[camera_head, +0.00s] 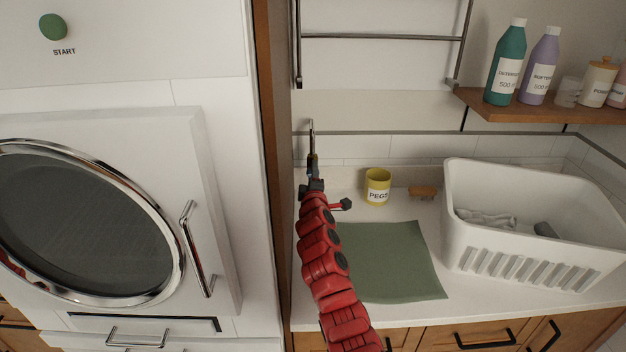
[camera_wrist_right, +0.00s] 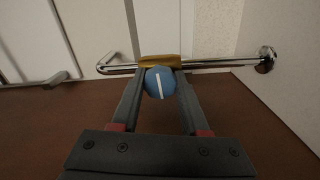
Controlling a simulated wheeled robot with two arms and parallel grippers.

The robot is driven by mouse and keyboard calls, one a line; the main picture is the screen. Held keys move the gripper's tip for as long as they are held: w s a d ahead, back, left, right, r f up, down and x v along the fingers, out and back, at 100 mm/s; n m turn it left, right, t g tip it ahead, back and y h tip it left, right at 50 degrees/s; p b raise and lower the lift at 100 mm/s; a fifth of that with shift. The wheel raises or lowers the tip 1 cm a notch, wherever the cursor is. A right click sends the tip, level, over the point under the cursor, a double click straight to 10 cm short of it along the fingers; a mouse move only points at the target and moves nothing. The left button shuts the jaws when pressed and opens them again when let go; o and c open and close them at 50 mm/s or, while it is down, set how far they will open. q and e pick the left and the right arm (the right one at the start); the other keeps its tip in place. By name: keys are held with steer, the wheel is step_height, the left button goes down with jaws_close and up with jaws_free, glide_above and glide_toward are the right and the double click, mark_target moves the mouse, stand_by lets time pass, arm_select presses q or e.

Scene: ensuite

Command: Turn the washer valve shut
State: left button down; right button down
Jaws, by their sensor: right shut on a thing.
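The washer valve shows in the right wrist view as a blue round knob (camera_wrist_right: 160,82) with a white line on its face. The line is tilted slightly from the picture's vertical. Behind the knob is a brass body (camera_wrist_right: 146,68) on a chrome pipe (camera_wrist_right: 222,63) that runs to the wall at the right. My right gripper (camera_wrist_right: 160,88) is shut on the knob, one finger on each side. In the head view my right gripper (camera_head: 313,165) is at the wall beside the wooden panel, and the knob is hidden there. My left gripper is not in view.
A white washer (camera_head: 225,200) with a round door stands left of the wooden panel (camera_head: 278,150). On the counter are a yellow peg pot (camera_head: 377,187), a brown brush (camera_head: 423,191), a green mat (camera_head: 405,260) and a white basket (camera_head: 510,245). Bottles stand on a shelf (camera_head: 530,107).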

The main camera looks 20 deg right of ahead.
steer(key=shift+m+b, duration=0.3)
steer(key=shift+m, duration=0.2)
steer(key=shift+c, duration=2)
jaws_free()
steer(key=shift+s, duration=0.1)
steer(key=b+v, duration=0.2)
steer(key=v, duration=1.5)
steer(key=shift+b, duration=0.35)
